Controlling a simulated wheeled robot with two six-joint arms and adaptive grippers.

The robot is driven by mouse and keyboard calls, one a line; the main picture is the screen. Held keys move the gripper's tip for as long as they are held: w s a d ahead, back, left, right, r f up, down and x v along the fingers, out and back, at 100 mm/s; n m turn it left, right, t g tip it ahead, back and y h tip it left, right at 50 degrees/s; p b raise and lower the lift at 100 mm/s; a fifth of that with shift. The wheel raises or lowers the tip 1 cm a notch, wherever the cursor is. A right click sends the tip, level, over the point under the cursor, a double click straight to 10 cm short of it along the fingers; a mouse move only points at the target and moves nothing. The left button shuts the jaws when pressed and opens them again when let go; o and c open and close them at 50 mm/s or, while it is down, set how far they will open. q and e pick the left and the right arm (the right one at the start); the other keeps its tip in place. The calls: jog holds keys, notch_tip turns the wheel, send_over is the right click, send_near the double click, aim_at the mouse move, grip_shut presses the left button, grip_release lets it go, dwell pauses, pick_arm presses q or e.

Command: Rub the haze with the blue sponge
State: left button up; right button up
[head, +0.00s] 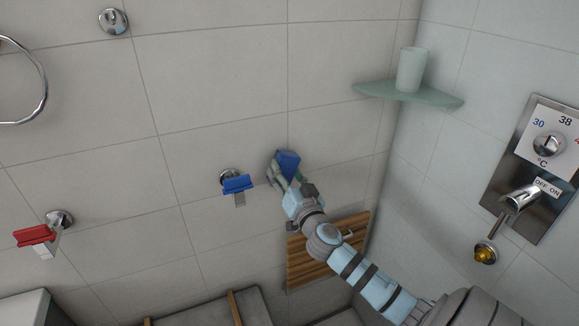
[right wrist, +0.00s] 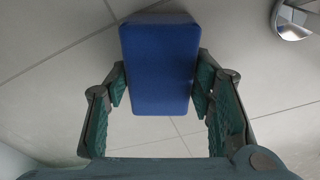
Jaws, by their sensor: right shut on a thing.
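The blue sponge (head: 288,163) is held in my right gripper (head: 281,178) close to the tiled wall, to the right of a blue-topped wall holder. In the right wrist view, the sponge (right wrist: 160,68) is a blue block between the two green-padded fingers of the right gripper (right wrist: 160,85). The fingers press on its sides. Whether its far face touches the wall cannot be told. No haze stands out clearly on the tiles in either view. My left gripper is not in view.
A blue-topped wall holder (head: 237,185) is just left of the sponge. A red-topped holder (head: 35,235) is at the far left. A glass shelf (head: 430,96) bears a cup (head: 411,69) in the corner. A shower control panel (head: 540,165) is at right. Wall above the sponge is clear.

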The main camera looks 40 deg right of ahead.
jog(key=v, duration=0.6)
jog(key=shift+r+b, duration=0.3)
jog(key=shift+b, duration=0.05)
jog(key=shift+s+d, duration=0.15)
jog(key=v, duration=0.3)
jog(key=shift+d+r, duration=0.1)
jog(key=shift+r, duration=0.05)
